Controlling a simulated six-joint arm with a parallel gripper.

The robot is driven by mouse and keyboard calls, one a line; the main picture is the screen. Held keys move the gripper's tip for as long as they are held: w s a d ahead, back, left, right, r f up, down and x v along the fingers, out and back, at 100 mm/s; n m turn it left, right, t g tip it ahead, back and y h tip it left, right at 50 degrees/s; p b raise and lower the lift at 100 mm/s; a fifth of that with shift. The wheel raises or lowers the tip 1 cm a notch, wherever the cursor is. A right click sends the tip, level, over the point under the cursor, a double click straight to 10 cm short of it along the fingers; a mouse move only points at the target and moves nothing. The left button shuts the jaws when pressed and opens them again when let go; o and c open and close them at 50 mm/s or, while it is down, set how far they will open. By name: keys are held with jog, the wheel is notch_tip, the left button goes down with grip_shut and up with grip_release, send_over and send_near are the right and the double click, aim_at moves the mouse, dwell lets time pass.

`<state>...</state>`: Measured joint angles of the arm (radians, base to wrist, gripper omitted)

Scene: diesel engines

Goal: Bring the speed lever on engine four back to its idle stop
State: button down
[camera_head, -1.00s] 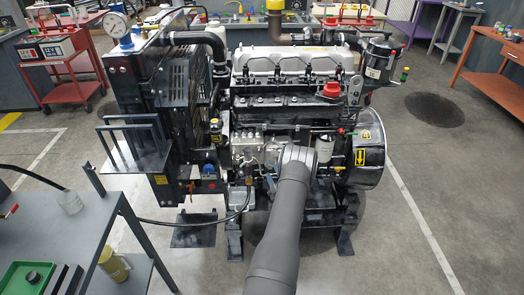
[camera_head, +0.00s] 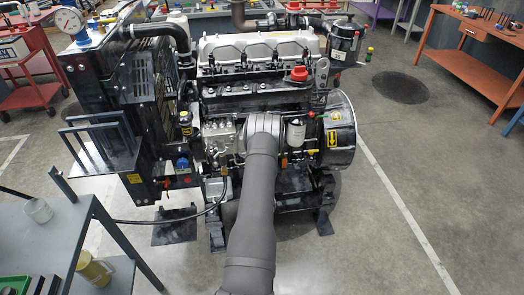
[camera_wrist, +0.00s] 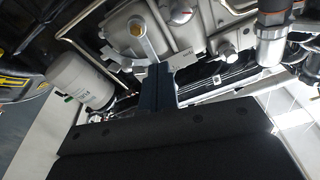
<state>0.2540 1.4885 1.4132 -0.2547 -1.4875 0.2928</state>
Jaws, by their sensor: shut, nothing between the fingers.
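I cannot pick out the speed lever in the head view, where my arm hides part of the pump side and my gripper. In the wrist view my gripper (camera_wrist: 160,72) is shut and empty, its dark fingers together beneath the grey pump housing (camera_wrist: 128,25). A narrow metal strip (camera_wrist: 150,45) lies just beyond the fingertips; I cannot tell whether it is the lever or whether they touch.
A white filter (camera_head: 296,133) is close right of my arm; a white filter also shows left in the wrist view (camera_wrist: 82,80). Thin pipes and bolts crowd the fingers. A grey table (camera_head: 40,240) stands at front left. The floor (camera_head: 410,180) right is clear.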

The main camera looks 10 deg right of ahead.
jog(key=s+d+r+m+g+h, duration=0.35)
jog(key=s+m+h, duration=0.25)
jog(key=m, duration=1.2)
jog(key=r+x, duration=0.1)
jog(key=x, duration=0.9)
jog(key=shift+m+t, duration=0.3)
jog(key=shift+t, duration=0.15)
jog(key=shift+s+a+f, duration=0.1)
jog(key=shift+a+f, duration=0.1)
jog(key=shift+a, duration=0.85)
jog(key=shift+s+a+f, duration=0.15)
jog(key=shift+a, duration=0.85)
jog(key=shift+a+n, duration=0.25)
jog(key=shift+n, duration=0.15)
jog(key=a+n+t, duration=0.1)
jog(key=a+n, duration=0.2)
jog(key=n, duration=0.1)
jog(key=shift+t, duration=0.4)
jog(key=shift+a, duration=0.3)
